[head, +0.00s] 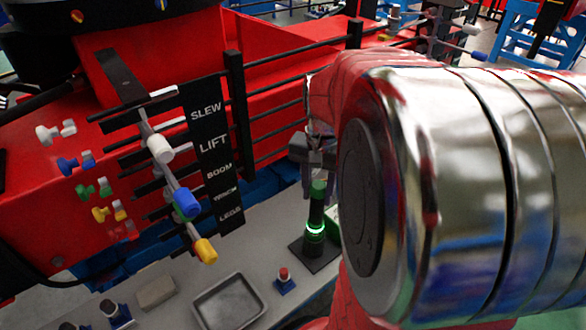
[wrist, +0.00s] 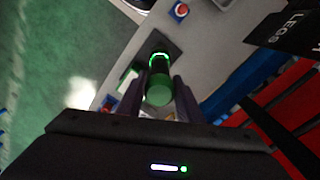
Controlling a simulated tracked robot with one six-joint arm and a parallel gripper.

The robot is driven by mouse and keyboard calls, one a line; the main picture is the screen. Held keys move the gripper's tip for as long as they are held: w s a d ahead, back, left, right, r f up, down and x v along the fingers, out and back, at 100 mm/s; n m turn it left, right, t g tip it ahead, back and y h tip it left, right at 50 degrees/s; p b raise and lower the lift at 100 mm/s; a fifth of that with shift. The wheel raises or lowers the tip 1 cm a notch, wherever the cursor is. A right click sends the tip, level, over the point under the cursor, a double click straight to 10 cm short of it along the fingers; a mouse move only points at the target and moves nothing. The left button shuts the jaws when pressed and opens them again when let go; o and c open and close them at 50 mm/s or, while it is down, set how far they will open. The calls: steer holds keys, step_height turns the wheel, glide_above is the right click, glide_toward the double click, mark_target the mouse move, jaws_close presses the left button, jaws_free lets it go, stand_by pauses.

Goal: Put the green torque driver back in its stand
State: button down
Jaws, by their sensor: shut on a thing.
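The green torque driver (head: 318,188) has a green top and a dark body. It stands upright in the head view, partly hidden by my gripper (head: 317,180). My gripper is shut on its upper part. In the wrist view, the green end (wrist: 159,94) lies between the two fingers of my gripper (wrist: 158,92). The stand (head: 315,254) has a dark square base on the grey bench, with a glowing green ring just above it. The driver's lower end lines up with that ring and appears to be in the stand. The stand's base also shows in the wrist view (wrist: 174,45).
A red button on a blue base (head: 284,281) and a grey metal tray (head: 230,303) sit left of the stand. A lever panel with coloured knobs (head: 185,204) and a black label board (head: 212,150) rise behind the bench. A whitish-green item stands close beside the driver.

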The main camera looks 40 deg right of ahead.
mark_target(319, 185)
steer(key=shift+f, duration=0.8)
steer(key=c, duration=1.2)
jaws_free()
steer(key=shift+r, duration=2.5)
step_height(319, 185, up, 14)
steer(key=shift+f, duration=0.15)
steer(key=shift+s, duration=0.1)
